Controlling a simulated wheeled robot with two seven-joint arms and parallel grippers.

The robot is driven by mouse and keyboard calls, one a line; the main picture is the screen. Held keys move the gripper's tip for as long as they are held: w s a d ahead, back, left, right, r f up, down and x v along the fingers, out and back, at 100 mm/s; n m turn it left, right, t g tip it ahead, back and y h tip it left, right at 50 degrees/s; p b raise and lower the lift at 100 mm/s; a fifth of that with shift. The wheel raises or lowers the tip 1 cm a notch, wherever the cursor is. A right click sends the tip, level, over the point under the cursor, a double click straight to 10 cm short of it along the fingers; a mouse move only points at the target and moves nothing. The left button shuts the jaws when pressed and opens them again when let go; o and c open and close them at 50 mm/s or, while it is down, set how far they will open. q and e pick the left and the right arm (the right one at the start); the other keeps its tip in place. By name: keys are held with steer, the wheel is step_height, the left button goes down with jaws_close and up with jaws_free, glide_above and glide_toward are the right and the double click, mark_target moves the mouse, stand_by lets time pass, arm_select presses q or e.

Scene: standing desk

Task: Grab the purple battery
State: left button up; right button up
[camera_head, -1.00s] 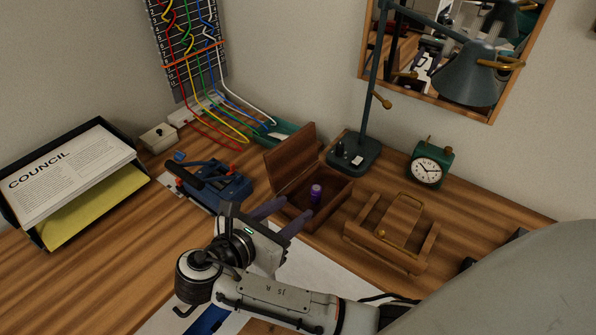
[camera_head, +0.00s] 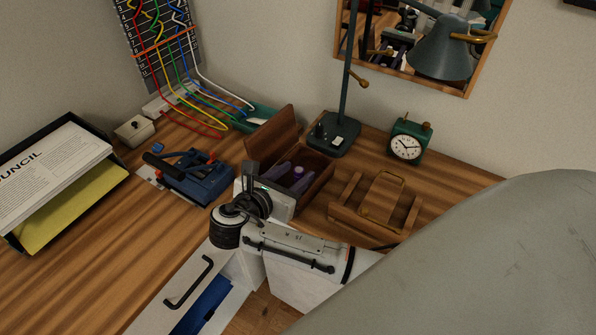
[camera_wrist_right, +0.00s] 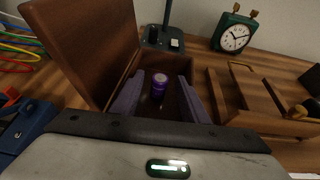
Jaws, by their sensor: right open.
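The purple battery (camera_wrist_right: 159,84) stands upright inside an open wooden box (camera_head: 318,189) whose lid is tilted back; its pale top also shows in the head view (camera_head: 298,170). My right gripper (camera_head: 291,178) reaches into the box with its purple-grey fingers. In the right wrist view the open fingers (camera_wrist_right: 158,98) lie on either side of the battery, which stands between and slightly beyond them. I see a gap on each side, so it does not look gripped. My left gripper is not in view.
A blue tool (camera_head: 203,182) lies left of the box. A wooden caddy (camera_head: 372,216) stands to the right. A green lamp base (camera_head: 333,137) and a green clock (camera_head: 407,147) stand behind. A paper tray (camera_head: 50,185) is at far left.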

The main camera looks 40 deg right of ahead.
jaws_close()
